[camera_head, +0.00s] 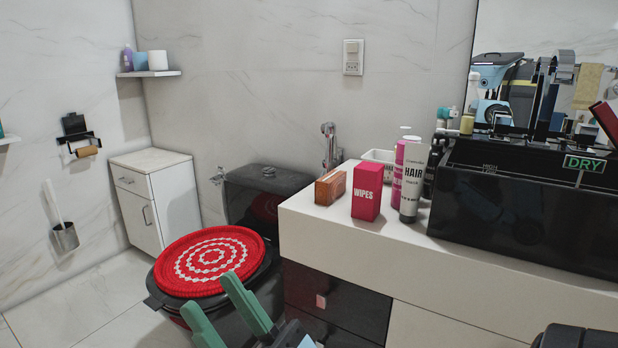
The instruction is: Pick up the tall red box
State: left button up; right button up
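The tall red box (367,192), marked WIPES, stands upright on the white counter near its front left corner. My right gripper (211,293) has green fingers that are spread apart with nothing between them. It is low at the bottom of the head view, in front of the toilet and below and left of the box, well apart from it. My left gripper is not in view.
A small orange-brown box (330,187) is left of the red box. A HAIR bottle (413,183) and pink bottles (397,178) stand close on its right. A black basin (520,215) fills the counter's right. The toilet lid (210,261) has a red cover.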

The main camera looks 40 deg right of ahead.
aim_at(367, 183)
jog(key=z, duration=0.65)
jog(key=i, duration=1.05)
jog(key=z, duration=1.05)
jog(key=i, duration=0.15)
jog(key=z, duration=0.25)
